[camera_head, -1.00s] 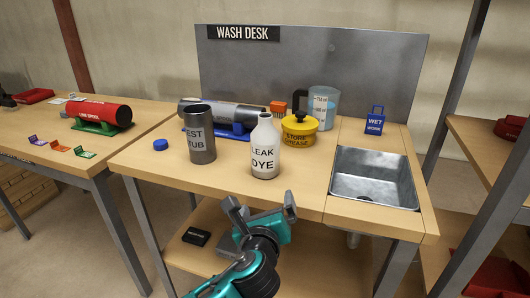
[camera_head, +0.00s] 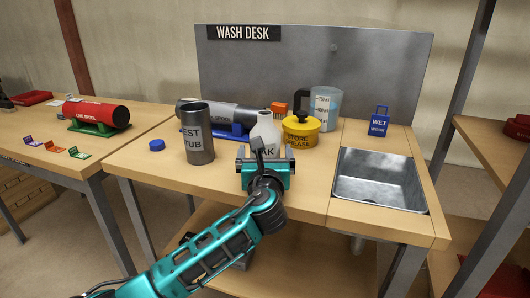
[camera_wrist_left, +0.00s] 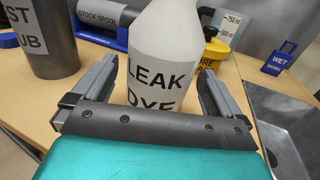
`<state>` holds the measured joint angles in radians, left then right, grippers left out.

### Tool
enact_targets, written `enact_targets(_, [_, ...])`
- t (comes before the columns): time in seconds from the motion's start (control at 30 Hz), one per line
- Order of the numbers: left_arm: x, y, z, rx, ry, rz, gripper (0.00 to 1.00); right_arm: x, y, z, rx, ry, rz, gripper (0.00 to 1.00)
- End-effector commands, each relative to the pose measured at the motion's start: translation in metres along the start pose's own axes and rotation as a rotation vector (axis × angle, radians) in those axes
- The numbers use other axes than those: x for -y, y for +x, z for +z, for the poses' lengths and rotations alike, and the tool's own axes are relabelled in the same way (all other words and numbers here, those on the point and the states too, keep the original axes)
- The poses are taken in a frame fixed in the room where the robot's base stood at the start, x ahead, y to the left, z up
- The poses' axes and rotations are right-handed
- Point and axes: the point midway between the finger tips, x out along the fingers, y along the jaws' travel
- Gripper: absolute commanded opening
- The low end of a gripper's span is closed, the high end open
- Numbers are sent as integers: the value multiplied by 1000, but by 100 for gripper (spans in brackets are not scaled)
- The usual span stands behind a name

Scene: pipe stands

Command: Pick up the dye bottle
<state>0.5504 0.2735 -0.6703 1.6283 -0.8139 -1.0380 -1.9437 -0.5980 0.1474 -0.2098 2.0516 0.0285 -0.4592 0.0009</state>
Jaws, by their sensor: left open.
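The white dye bottle (camera_head: 266,132), labelled "LEAK DYE", stands upright on the wash desk, its lower part hidden behind my left gripper in the head view. My left gripper (camera_head: 266,160) is open in front of it. In the left wrist view the bottle (camera_wrist_left: 165,60) stands between the two spread fingers of the gripper (camera_wrist_left: 160,85), with its label facing me. My right gripper is not in view.
A grey test tub (camera_head: 198,135) stands close left of the bottle, and a yellow grease tub (camera_head: 300,131) close right. A stock spool (camera_head: 235,115) on a blue cradle lies behind. A blue cap (camera_head: 157,145) lies left. A sink (camera_head: 378,180) is at the right.

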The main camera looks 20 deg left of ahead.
Motion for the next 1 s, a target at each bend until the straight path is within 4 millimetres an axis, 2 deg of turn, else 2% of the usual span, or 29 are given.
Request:
enact_targets(0.1, [0, 20, -1, 0, -1, 2, 100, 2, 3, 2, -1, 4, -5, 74])
enact_targets(0.2, [0, 30, -1, 1, 0, 1, 100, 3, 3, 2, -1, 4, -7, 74])
enact_targets(0.5, [0, 35, 0, 0, -1, 0, 100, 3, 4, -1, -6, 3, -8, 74])
enact_targets(1.0, [0, 34, 0, -1, 0, 0, 53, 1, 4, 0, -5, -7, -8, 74])
